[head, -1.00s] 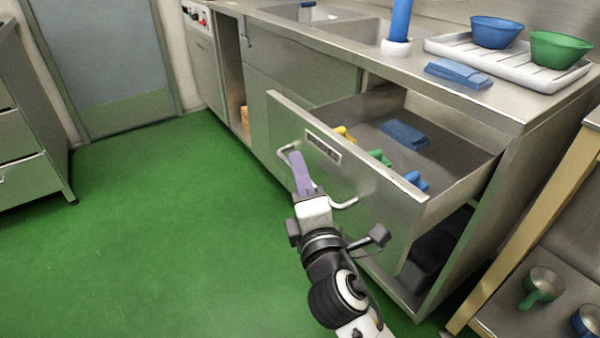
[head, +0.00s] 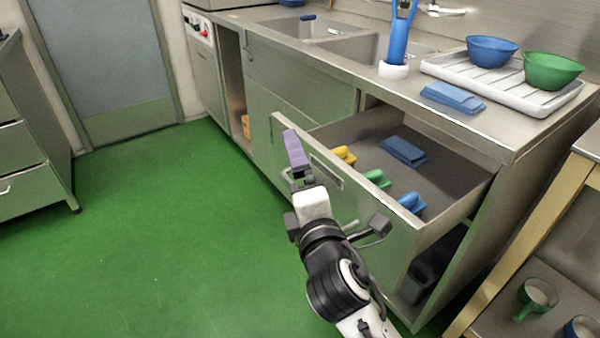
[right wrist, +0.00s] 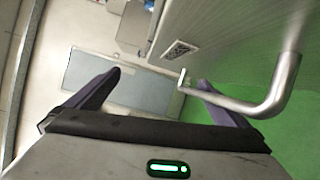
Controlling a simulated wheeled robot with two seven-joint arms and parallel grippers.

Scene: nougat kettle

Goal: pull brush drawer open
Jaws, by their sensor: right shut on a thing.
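The drawer (head: 395,212) stands well out from the steel counter. Inside it lie a yellow brush (head: 343,154), a green brush (head: 376,179), a blue brush (head: 411,203) and a folded blue cloth (head: 404,150). My right gripper (head: 293,147), with purple fingers, is at the drawer front, over the label plate's left side. The bar handle (right wrist: 262,108) shows in the right wrist view, crossing the right finger. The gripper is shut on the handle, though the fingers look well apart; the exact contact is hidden. My left gripper is not in view.
On the counter are a white drying rack (head: 500,85) with a blue bowl (head: 492,50) and a green bowl (head: 553,70), and a blue cloth (head: 452,97). A wooden-legged shelf (head: 510,250) stands close at right. The green floor (head: 160,240) at left is clear.

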